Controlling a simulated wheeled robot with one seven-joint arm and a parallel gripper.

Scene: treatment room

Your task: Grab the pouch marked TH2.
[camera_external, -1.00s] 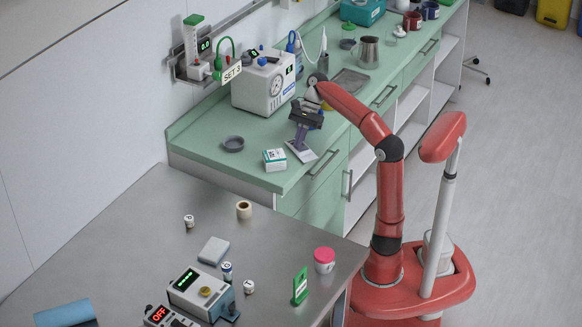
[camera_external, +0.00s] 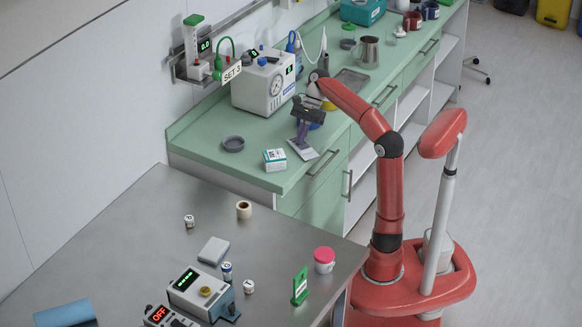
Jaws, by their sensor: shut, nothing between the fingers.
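My gripper (camera_external: 301,141) is at the near edge of the green counter, pointing down, with its fingers shut and empty. Just below the fingertips lies a flat pouch (camera_external: 304,152), pale with a darker grey-purple part, near the counter's front edge. The fingertips overlap it in this view, so I cannot tell whether they touch it. Any marking on the pouch is too small to read, so I cannot tell whether it is TH2.
A white gauge machine (camera_external: 264,84) stands behind. A metal tray (camera_external: 352,80) and jug (camera_external: 368,50) are farther along the green counter (camera_external: 205,150).

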